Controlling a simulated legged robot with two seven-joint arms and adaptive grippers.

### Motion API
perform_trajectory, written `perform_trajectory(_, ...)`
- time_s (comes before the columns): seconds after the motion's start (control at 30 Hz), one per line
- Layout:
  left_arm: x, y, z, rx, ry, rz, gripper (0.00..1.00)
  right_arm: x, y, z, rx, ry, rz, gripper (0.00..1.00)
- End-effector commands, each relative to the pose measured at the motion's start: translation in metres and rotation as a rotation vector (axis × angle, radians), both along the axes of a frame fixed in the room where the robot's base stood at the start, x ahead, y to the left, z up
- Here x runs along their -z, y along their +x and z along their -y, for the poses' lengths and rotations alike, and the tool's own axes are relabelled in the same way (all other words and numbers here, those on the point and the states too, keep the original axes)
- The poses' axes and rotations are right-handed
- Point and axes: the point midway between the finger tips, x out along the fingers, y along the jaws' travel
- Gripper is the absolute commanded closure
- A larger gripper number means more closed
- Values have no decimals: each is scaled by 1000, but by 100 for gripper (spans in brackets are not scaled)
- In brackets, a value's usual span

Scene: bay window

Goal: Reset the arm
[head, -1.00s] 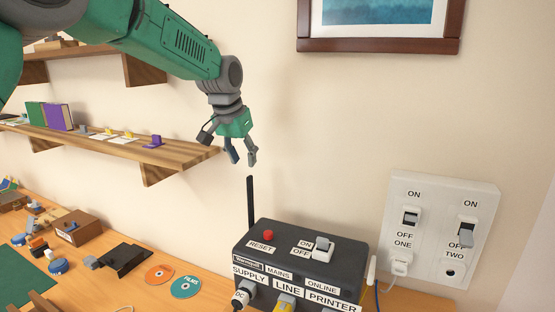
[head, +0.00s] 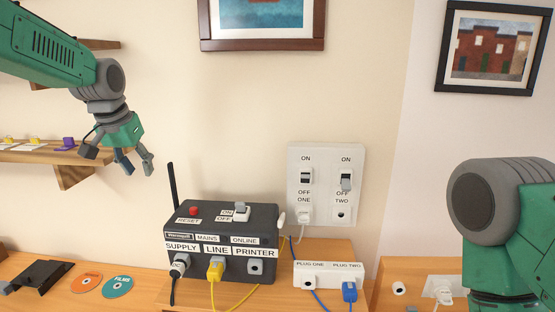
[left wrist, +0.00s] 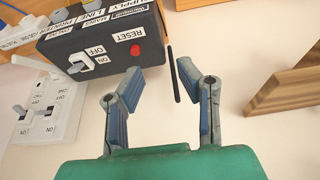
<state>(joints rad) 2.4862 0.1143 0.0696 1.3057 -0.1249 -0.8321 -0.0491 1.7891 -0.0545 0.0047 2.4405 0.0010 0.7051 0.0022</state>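My left gripper (head: 134,163) hangs in the air at the upper left, in front of the wall and above the black router box (head: 208,264). Its fingers are apart with nothing between them, as the left wrist view (left wrist: 158,85) shows. My green right arm (head: 515,235) rises at the right edge of the head view; its gripper does not show. The box has a red reset button (head: 194,211), an on/off switch (head: 241,212) and a black antenna (head: 173,186).
A wall panel (head: 353,212) with two switches is right of the box. A white plug strip (head: 328,275) with blue cables lies below it. Two discs (head: 118,287) and a black bracket (head: 42,274) lie on the desk. A wooden shelf (head: 40,155) projects at the left.

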Motion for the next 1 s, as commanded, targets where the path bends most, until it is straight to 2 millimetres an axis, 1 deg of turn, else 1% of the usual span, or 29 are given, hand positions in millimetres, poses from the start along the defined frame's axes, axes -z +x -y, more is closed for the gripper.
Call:
perform_trajectory(0.03, -1, -1, 0, 0, 0, 2, 69, 0, 0, 0, 0, 0, 0, 60)
perform_trajectory(0.07, 3, -2, 0, 0, 0, -2, 69, 1, 0, 0, 0, 0, -1, 60)
perform_trajectory(0.1, 13, -3, 1, 1, 0, -6, 69, 4, 0, 0, 0, 0, 0, 60)
perform_trajectory(0.17, 25, -4, 3, 3, 0, -9, 69, 6, 0, 0, 0, 0, 0, 60)
perform_trajectory(0.37, 70, -6, 8, 5, -2, -25, 69, 15, 0, 0, 0, 0, 0, 60)
perform_trajectory(0.4, 82, -8, 9, 6, -3, -30, 69, 18, 0, 0, 0, 0, 0, 60)
perform_trajectory(0.47, 98, -12, 11, 7, -3, -34, 69, 21, 0, 0, 0, 0, 1, 60)
perform_trajectory(0.5, 111, -16, 13, 7, -4, -38, 69, 24, 0, 0, 0, 0, 1, 60)
perform_trajectory(0.57, 131, -21, 15, 8, -5, -45, 69, 29, 0, 0, 0, 0, 1, 60)
perform_trajectory(0.67, 172, -33, 19, 10, -6, -60, 69, 38, 0, 0, 0, 0, 0, 60)
perform_trajectory(0.77, 225, -50, 24, 12, -8, -79, 69, 50, -1, 0, 0, 0, 0, 60)
perform_trajectory(0.8, 250, -59, 26, 11, -8, -90, 69, 56, -1, 0, 0, 0, 0, 60)
perform_trajectory(0.87, 294, -78, 30, 10, -10, -108, 69, 66, -1, 0, 0, 0, 0, 60)
perform_trajectory(0.9, 322, -92, 32, 9, -11, -119, 69, 73, -1, 0, 0, 0, 0, 60)
perform_trajectory(0.97, 363, -116, 35, 7, -12, -135, 69, 84, -1, 0, 0, 0, 0, 60)
perform_trajectory(1.0, 388, -133, 36, 6, -13, -147, 69, 91, -1, 0, 0, 0, 0, 60)
